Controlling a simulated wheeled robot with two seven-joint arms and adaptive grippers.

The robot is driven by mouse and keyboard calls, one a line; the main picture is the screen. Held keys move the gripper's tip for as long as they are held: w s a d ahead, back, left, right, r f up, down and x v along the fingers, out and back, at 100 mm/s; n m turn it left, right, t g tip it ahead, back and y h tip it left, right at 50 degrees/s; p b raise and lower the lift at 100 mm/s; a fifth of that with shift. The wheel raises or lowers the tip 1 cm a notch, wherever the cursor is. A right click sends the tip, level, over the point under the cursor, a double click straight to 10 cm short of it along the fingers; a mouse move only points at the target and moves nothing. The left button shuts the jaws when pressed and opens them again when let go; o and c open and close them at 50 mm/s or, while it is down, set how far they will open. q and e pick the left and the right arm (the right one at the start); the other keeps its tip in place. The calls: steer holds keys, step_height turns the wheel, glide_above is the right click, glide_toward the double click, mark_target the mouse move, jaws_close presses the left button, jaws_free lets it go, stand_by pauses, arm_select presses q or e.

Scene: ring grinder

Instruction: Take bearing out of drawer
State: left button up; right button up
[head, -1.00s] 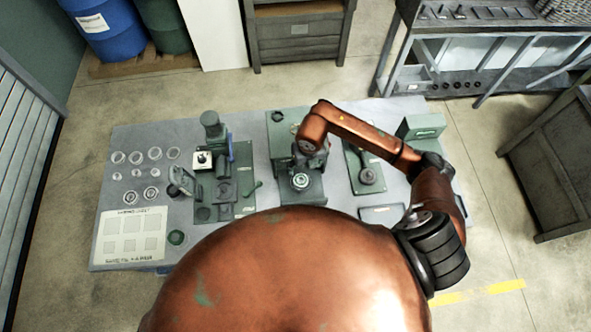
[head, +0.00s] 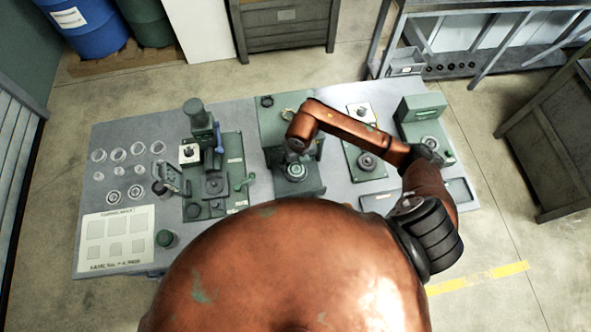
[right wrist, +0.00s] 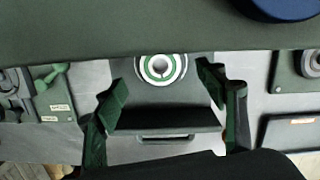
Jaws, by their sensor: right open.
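A green machine block (head: 285,120) stands at the table's middle, with a drawer-like front part (head: 314,188) towards me. The bearing (head: 296,171), a round metal ring, lies on this front part. The right wrist view shows the bearing (right wrist: 161,67) with a green ring inside its pale outer ring, above a dark slot and a handle (right wrist: 165,137). My right gripper (right wrist: 160,80) is open, one finger on each side of the drawer front, with nothing held. In the head view the end of my right arm (head: 299,137) hides its fingers. My left gripper is not in view.
A green press (head: 213,170) stands left of the block. A small fixture (head: 366,160) and a green machine (head: 424,125) stand to the right. Several loose rings (head: 117,155) and a pale marked sheet (head: 116,238) lie at the left. A dark tray (head: 378,202) lies right of the drawer.

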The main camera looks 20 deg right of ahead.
mark_target(296, 171)
step_height(296, 171, down, 4)
steer(key=shift+w+f+p, duration=0.1)
steer(key=shift+f+p, duration=0.1)
steer(key=shift+p, duration=0.7)
steer(key=shift+w+f, duration=0.1)
steer(key=shift+f, duration=0.35)
steer(key=c, duration=1.4)
